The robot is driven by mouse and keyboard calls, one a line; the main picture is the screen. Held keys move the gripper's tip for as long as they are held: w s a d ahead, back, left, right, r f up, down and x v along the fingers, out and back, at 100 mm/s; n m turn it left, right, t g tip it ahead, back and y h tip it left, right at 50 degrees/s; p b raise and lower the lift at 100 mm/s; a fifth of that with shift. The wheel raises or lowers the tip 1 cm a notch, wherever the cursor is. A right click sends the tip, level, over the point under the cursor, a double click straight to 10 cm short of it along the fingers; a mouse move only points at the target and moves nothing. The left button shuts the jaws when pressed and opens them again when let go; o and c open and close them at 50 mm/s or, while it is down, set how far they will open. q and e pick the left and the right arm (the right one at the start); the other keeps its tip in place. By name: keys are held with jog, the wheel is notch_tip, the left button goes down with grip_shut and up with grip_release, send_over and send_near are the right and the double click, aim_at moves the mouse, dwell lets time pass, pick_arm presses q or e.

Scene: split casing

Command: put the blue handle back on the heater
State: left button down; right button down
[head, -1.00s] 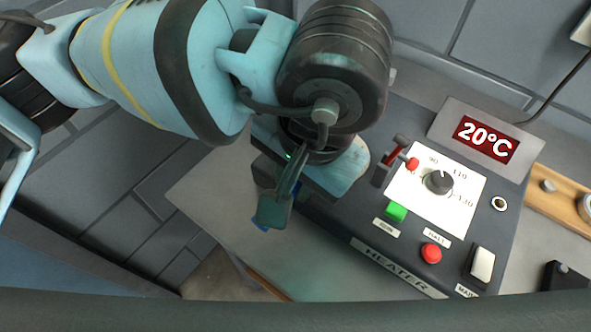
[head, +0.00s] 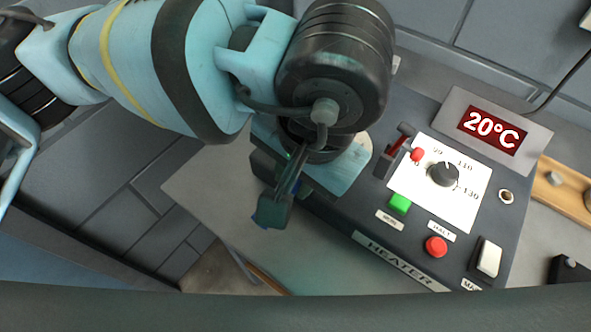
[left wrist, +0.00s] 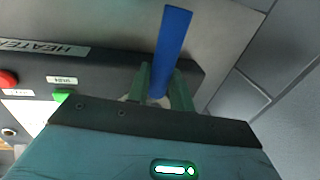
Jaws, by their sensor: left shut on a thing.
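The heater (head: 345,212) is a dark box on a grey bench, with a dial, buttons and a red display reading 20°C. Its left end is partly hidden by my left arm and gripper. My left gripper (head: 271,212) is over the heater's left end and shut on the blue handle. The blue handle (left wrist: 172,45) is a flat bar that sticks out between the fingers in the left wrist view. The head view shows only a small blue bit of it at the fingertips. I cannot tell whether the handle touches the heater. My right gripper is not in view.
A red-tipped lever (head: 417,155), a green button (head: 400,203), a red button (head: 436,247) and a white switch (head: 487,258) stand up from the heater's top. A wooden strip (head: 550,192) lies at the right. The bench (head: 212,187) is bare left of the heater.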

pick_arm(q)
jog(key=shift+f, duration=0.1)
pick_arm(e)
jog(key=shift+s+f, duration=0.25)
pick_arm(q)
jog(key=c, duration=1.1)
grip_release()
jog(key=shift+c, duration=0.2)
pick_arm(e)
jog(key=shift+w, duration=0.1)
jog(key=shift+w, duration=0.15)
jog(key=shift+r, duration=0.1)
pick_arm(q)
notch_tip(320, 180, up, 9)
jog(key=p, duration=0.3)
jog(key=shift+f, duration=0.2)
jog(key=shift+r+p, duration=0.6)
jog(key=shift+r, duration=0.3)
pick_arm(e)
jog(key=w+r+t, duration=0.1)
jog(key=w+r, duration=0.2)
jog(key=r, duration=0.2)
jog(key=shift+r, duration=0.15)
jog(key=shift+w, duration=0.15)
